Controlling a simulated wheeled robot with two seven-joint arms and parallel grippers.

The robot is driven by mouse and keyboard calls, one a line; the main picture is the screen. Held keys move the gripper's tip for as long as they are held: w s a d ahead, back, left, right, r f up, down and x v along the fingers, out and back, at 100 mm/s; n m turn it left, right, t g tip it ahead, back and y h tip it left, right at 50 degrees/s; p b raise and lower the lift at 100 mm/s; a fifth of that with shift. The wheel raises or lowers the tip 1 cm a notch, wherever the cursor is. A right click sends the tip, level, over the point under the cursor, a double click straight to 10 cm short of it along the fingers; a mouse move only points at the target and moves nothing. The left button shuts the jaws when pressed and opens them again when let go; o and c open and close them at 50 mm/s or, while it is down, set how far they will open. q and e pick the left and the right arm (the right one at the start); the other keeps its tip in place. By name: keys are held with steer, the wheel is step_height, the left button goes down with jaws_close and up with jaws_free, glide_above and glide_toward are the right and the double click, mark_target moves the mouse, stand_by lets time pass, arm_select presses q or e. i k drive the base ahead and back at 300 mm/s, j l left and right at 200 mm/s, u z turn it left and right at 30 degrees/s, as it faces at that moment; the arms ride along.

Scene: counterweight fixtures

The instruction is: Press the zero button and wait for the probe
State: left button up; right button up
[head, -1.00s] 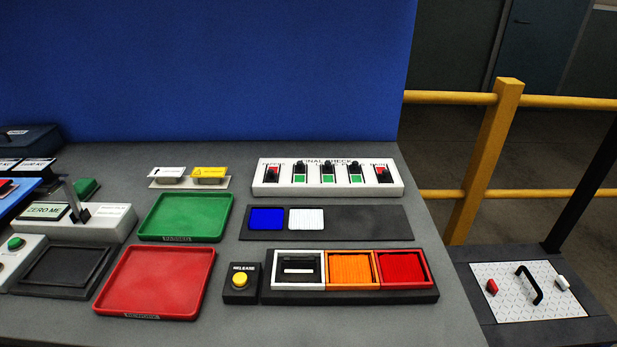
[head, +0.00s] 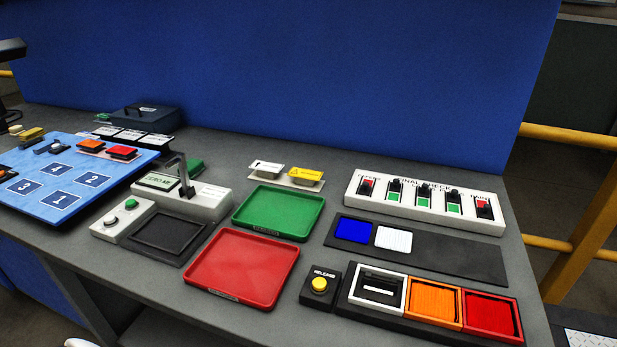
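The zeroing device (head: 207,201) is a white box with a small display (head: 160,181) that seems to read "ZERO ME". In front is a white button box (head: 124,219) with a green button (head: 131,204) and a pale button (head: 111,220). Which one is the zero button I cannot read. A black square pad (head: 168,232) lies beside the button box. Neither gripper is clearly in view; a small white rounded shape shows at the bottom left edge, and I cannot tell what it is.
A green tray (head: 279,236) and a red tray (head: 240,305) lie to the right. Beyond are a release button box (head: 320,288), a black-framed bin row (head: 375,314) and a switch panel (head: 421,211). A blue numbered board (head: 28,212) lies left. A blue wall stands behind.

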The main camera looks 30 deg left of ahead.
mark_target(111, 219)
steer(key=u, duration=2)
